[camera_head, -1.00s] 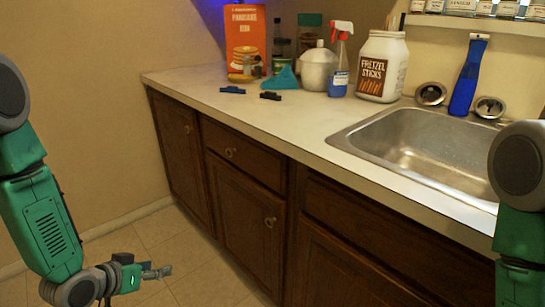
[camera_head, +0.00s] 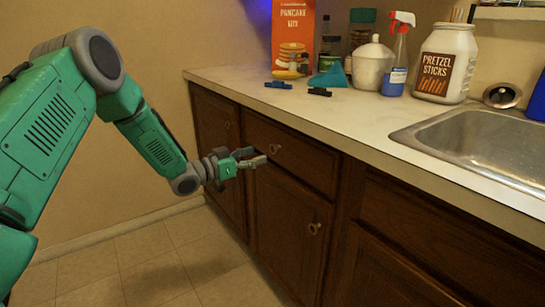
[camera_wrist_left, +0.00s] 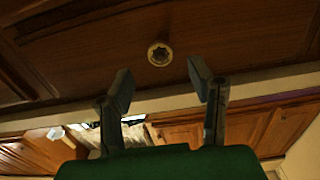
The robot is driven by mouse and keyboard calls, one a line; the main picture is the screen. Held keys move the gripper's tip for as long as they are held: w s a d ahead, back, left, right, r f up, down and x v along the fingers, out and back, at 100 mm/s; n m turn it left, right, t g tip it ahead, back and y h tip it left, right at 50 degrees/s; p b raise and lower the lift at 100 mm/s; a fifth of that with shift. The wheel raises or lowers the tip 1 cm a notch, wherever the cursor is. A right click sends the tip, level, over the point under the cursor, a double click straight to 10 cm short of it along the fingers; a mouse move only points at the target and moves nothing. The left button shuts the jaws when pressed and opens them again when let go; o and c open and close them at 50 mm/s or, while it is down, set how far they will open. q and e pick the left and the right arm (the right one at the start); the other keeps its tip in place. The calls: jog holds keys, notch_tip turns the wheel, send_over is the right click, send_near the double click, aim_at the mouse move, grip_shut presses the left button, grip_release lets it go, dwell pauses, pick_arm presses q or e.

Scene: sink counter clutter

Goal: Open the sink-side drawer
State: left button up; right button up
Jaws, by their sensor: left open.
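The sink-side drawer (camera_head: 300,163) is a dark wood front under the counter and looks shut. Its round metal knob (camera_head: 275,148) shows just right of my left gripper (camera_head: 256,157). In the left wrist view the knob (camera_wrist_left: 160,53) lies beyond the gap between the two fingers of my left gripper (camera_wrist_left: 160,80). That gripper is open, with nothing between its fingers, and apart from the knob. My right gripper is out of view.
A cabinet door (camera_head: 285,225) with its own knob (camera_head: 314,228) is below the drawer. The counter (camera_head: 340,112) overhangs the drawer and holds a pretzel jar (camera_head: 446,62), a spray bottle (camera_head: 397,58) and other clutter. The sink (camera_head: 470,140) is at right. The tiled floor (camera_head: 150,265) is clear.

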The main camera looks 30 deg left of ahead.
aim_at(272, 150)
pick_arm(q)
jog(key=b+x, duration=0.1)
jog(key=x, duration=0.4)
jog(key=shift+a+f, duration=0.15)
jog(key=shift+a, duration=0.05)
jog(key=shift+w+d+r, duration=0.2)
jog(key=shift+w+d, duration=0.1)
jog(key=shift+d, duration=0.2)
jog(key=shift+a+f, duration=0.1)
jog(key=shift+a, duration=0.3)
grip_shut()
jog(key=shift+d, duration=0.1)
